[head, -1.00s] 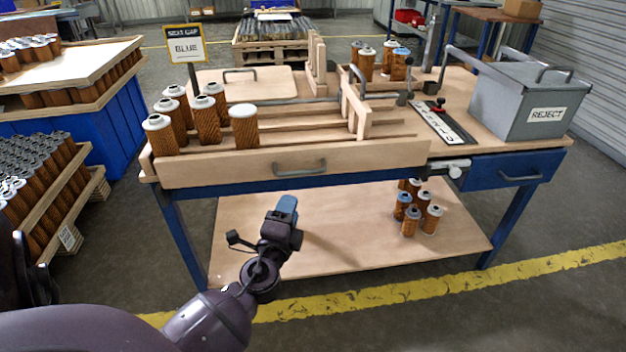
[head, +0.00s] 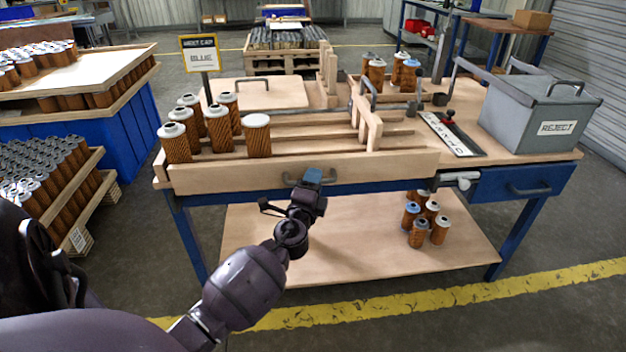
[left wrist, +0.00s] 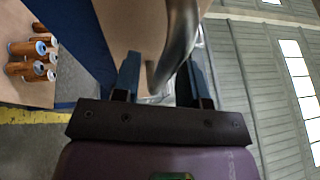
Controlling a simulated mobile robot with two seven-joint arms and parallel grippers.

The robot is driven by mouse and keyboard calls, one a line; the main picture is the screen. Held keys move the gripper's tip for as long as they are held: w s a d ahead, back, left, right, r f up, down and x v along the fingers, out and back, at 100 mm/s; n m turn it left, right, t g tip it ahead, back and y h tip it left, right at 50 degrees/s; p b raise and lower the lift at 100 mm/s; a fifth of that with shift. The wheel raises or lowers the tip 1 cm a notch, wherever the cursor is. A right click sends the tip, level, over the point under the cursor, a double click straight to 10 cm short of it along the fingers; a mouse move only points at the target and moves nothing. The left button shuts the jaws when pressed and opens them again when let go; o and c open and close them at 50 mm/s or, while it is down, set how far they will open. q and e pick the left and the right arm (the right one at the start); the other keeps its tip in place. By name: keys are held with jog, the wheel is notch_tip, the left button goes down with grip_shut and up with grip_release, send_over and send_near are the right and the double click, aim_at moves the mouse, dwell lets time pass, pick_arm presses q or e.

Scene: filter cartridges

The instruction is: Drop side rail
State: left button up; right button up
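The side rail (head: 230,177) is the long pale wooden board along the front of the workbench. It stands upright, with a grey bar handle at its middle. In the head view my left gripper (head: 314,178) is at this handle and hides most of it. In the left wrist view the curved grey handle (left wrist: 178,45) runs between the two fingers of my left gripper (left wrist: 165,82). The fingers are apart, with gaps showing beside the bar. My right gripper is in neither current view.
Several filter cartridges (head: 218,128) stand at the bench's left, behind the rail. A silver latch (head: 460,179) sits at the rail's right end. A grey reject bin (head: 540,112) stands at the right. More cartridges (head: 419,232) stand on the lower shelf (head: 340,250).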

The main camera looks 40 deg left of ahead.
pick_arm(q)
jog(key=shift+c, duration=0.4)
pick_arm(e)
jog(key=shift+w+r, duration=0.2)
jog(key=shift+w, duration=0.05)
pick_arm(q)
grip_shut()
pick_arm(e)
jog(key=shift+a, duration=0.1)
pick_arm(q)
jog(key=shift+f, duration=0.1)
jog(key=shift+f+b, duration=0.3)
jog(key=shift+f, duration=0.1)
notch_tip(320, 180, down, 4)
jog(key=b, duration=0.3)
jog(key=shift+b, duration=0.3)
pick_arm(e)
jog(key=shift+w+a+f+n+t, duration=0.25)
jog(key=shift+w+n+t, duration=0.05)
jog(key=shift+w+t, duration=0.3)
pick_arm(q)
jog(key=shift+w+r, duration=0.1)
